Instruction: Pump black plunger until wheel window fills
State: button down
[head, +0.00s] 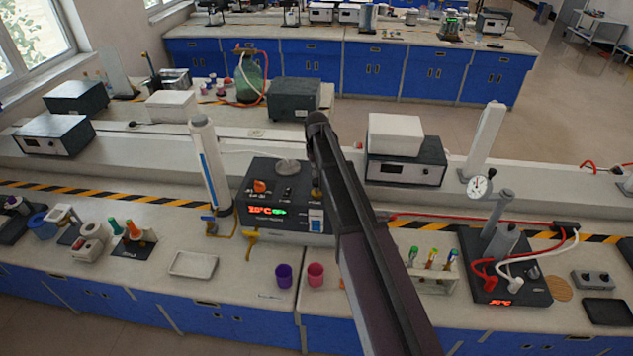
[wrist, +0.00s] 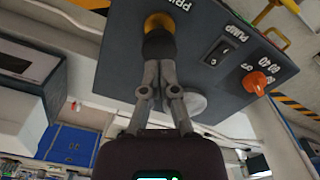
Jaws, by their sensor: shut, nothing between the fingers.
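The dark pump unit (head: 262,180) stands on the bench in the middle of the head view, with a lit display, an orange knob and a switch on it. In the wrist view its panel (wrist: 215,20) fills the top. The black plunger (wrist: 158,42) sits there in a yellow collar (wrist: 160,22). My gripper (wrist: 157,64) is shut and empty, its fingertips right at the plunger's end; whether they touch cannot be told. In the head view my arm hides the gripper. I cannot make out the wheel window or its fill.
A white column (head: 210,165) stands left of the unit. A purple cup (head: 284,275) and a pink cup (head: 315,274) stand in front. A test tube rack (head: 433,275) is to the right. A white tray (head: 193,264) lies front left, with bare bench around it.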

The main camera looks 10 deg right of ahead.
aim_at(316, 181)
jog(key=shift+f+b, duration=1.95)
jog(key=shift+f, duration=0.2)
jog(key=shift+r, duration=0.2)
jog(key=shift+r+p, duration=2.2)
jog(key=shift+p, duration=0.15)
jog(key=shift+f, duration=0.2)
jog(key=shift+f+b, duration=2.1)
jog(key=shift+b, duration=0.25)
jog(key=shift+r, duration=0.1)
jog(key=shift+r+p, duration=2.2)
jog(key=shift+p, duration=0.15)
